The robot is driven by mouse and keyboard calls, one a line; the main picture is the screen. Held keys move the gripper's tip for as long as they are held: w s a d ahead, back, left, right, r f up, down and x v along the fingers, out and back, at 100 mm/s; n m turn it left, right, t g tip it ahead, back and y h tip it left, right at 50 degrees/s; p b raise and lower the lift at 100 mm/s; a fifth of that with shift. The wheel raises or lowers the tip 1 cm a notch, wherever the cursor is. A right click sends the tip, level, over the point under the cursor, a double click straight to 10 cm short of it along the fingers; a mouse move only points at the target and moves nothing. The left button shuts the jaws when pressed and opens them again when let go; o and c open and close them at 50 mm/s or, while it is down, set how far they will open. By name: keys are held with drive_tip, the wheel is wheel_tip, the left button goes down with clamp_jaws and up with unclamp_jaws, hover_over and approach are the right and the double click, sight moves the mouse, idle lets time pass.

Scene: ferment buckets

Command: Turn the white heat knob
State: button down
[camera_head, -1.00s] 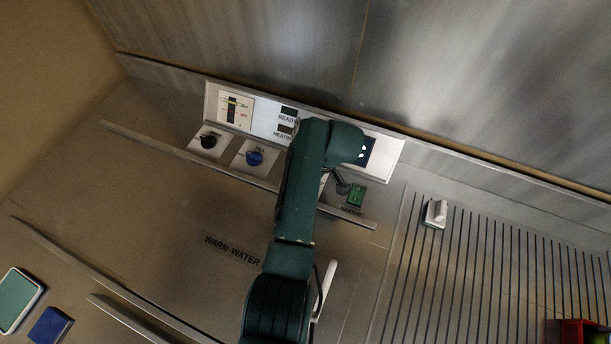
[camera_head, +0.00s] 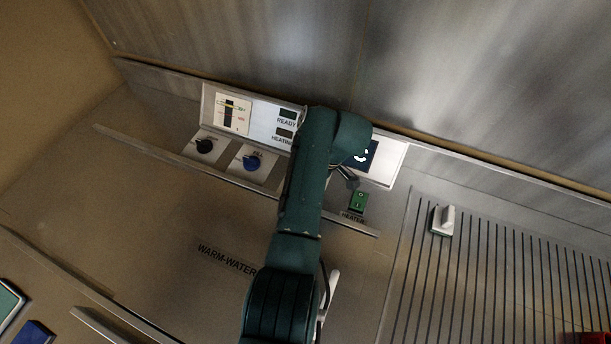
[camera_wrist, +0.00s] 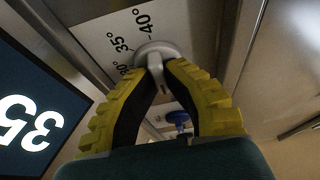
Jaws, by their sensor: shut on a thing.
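The white heat knob (camera_wrist: 153,52) shows in the wrist view on a white dial plate (camera_wrist: 118,32) marked with 35° and 40° and a partly covered lower mark. The yellow and black fingers of my gripper (camera_wrist: 157,70) are closed on the knob's raised grip. A dark display (camera_wrist: 35,115) to the left in the wrist view shows 35, upside down. In the head view my arm hides the knob and most of my gripper; the display (camera_head: 361,155) shows only in part beside the arm.
A black knob (camera_head: 204,146) and a blue knob (camera_head: 252,162) sit left of my arm. A green heater switch (camera_head: 358,201) is close to its right. A white-handled item (camera_head: 443,219) stands on the slatted drain area (camera_head: 490,270). A metal rail (camera_head: 160,150) runs below the panel.

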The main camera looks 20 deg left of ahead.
drive_tip(key=c, duration=1.1)
unclamp_jaws()
drive_tip(key=shift+f, duration=0.15)
drive_tip(key=v, duration=1.2)
